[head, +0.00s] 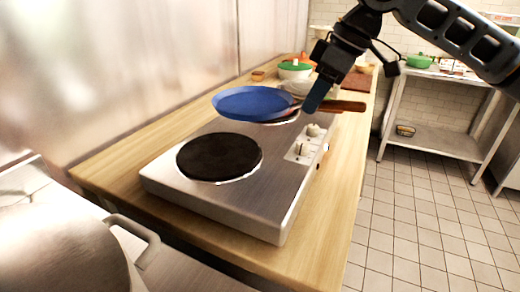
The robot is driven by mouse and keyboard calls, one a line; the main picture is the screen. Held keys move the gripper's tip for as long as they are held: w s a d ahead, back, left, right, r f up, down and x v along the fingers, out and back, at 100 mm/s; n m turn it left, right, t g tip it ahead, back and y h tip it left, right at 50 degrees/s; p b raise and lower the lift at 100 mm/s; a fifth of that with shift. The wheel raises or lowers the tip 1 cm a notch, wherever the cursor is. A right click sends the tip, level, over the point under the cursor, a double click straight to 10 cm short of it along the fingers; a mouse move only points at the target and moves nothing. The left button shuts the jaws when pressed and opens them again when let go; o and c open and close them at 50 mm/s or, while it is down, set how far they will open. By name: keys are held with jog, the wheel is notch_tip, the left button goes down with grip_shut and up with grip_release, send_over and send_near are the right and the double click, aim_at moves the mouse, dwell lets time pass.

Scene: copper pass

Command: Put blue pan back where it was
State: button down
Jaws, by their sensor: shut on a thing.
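A blue pan (252,102) with a wooden handle (348,106) is over the far burner of a steel two-burner hotplate (262,193). My gripper (305,110) is shut on the pan near the inner end of its handle, coming from the upper right. The pan looks roughly level. I cannot tell whether it touches the burner or hangs just above it. The far burner is mostly hidden under the pan. The near black burner (219,157) is bare.
The hotplate stands on a wooden counter (130,157). A pot with a green lid (295,68) and a pale bowl stand behind. A large steel pot (65,255) is at the front left. A steel shelf table (440,143) stands across the tiled floor.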

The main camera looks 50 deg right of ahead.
jog(key=w+a+f, duration=0.1)
jog(key=a, duration=0.1)
jog(key=w+a+f, duration=0.1)
jog(key=a+f, duration=0.1)
jog(key=a, duration=0.1)
jog(key=w+a+f, duration=0.2)
jog(key=shift+a+f, duration=0.1)
jog(key=shift+a, duration=0.25)
jog(key=shift+a+f, duration=0.1)
jog(key=shift+f, duration=2.1)
jog(key=c, duration=0.9)
grip_release()
jog(key=p+v, duration=0.1)
jog(key=v, duration=1.1)
